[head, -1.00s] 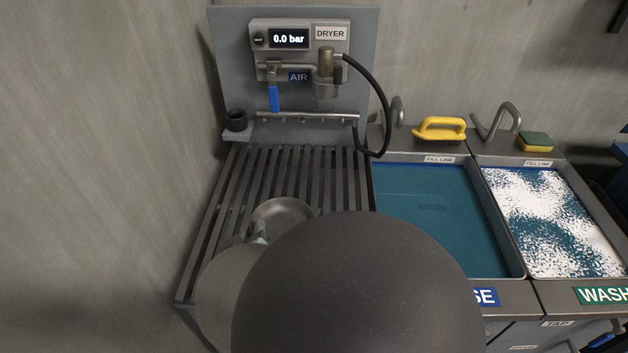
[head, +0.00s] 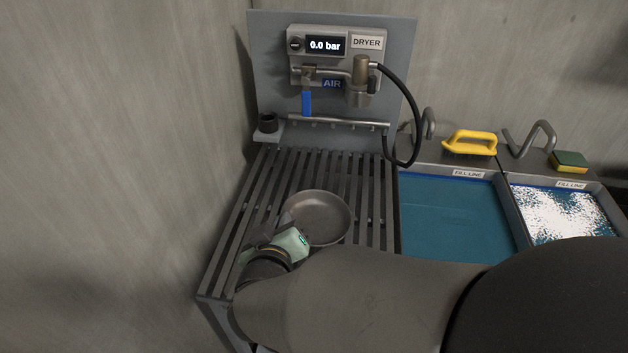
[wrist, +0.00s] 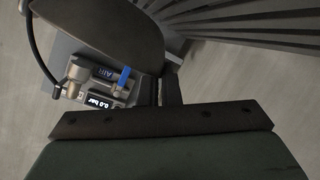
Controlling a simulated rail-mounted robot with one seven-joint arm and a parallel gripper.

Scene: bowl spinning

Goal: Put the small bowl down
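The small bowl (head: 322,216) is a shallow grey-brown metal bowl over the slats of the drying rack (head: 372,200) in the head view. It looks tilted, and I cannot tell whether it touches the slats. My gripper (head: 302,230), with a pale green body, is at the bowl's near left edge. In the wrist view the bowl (wrist: 105,30) fills the upper left, with its rim at the two dark fingers of my gripper (wrist: 160,88). The fingers appear closed on the rim. My arm hides the near part of the rack.
The dryer panel (head: 332,75) stands behind the rack, with a blue air lever (head: 306,103) and black hose (head: 413,110). A blue-green rinse basin (head: 455,215) and a foamy wash basin (head: 560,213) lie to the right. Bare slats surround the bowl. A wall is at left.

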